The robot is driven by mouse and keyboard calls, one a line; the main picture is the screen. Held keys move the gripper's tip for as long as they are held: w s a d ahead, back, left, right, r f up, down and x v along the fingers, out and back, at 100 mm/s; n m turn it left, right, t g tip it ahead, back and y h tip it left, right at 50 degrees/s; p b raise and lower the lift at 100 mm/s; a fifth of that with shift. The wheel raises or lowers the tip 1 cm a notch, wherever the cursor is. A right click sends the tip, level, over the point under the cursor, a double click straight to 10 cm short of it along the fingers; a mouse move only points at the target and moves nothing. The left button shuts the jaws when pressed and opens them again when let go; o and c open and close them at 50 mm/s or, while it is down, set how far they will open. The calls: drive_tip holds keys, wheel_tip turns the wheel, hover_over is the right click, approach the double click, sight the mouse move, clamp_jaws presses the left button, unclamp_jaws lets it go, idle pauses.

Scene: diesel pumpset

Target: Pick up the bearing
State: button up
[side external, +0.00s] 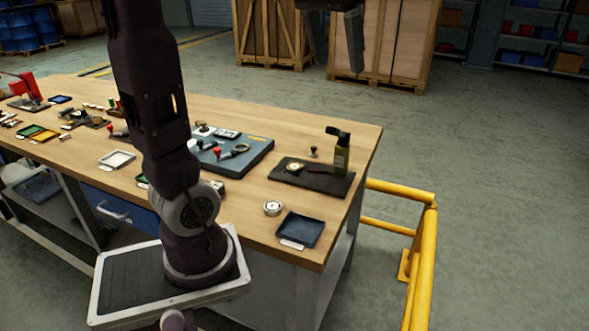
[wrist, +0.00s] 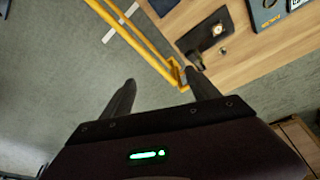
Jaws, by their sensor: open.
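A round, silvery ring-shaped part that looks like the bearing (side external: 272,208) lies flat on the wooden table, near its front right corner, in the side view. It is just left of a dark blue tray (side external: 301,229). I cannot make it out in the wrist view. My gripper (side external: 337,48) is high up at the top of the side view, partly cut off, far above and beyond the table. In the wrist view my gripper (wrist: 160,78) has its fingers spread apart with nothing between them.
Yellow railing (side external: 425,250) stands beside the table's right end. Wooden crates (side external: 398,50) stand behind.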

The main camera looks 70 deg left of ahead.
drive_tip(key=w+a+f+n+g, duration=0.1)
drive_tip(key=w+a, duration=0.1)
drive_tip(key=a, duration=0.5)
drive_tip(key=w+a+f+n+g, duration=0.1)
drive_tip(key=w+a, duration=0.1)
drive_tip(key=a, duration=0.5)
drive_tip(key=n+g, duration=0.1)
hover_over(294, 166)
wheel_tip(294, 166, down, 6)
drive_tip(key=shift+h, duration=0.3)
wheel_tip(294, 166, down, 30)
drive_tip(key=shift+d+f, duration=0.1)
drive_tip(key=shift+f, duration=0.1)
clamp_jaws()
wheel_tip(294, 166, up, 10)
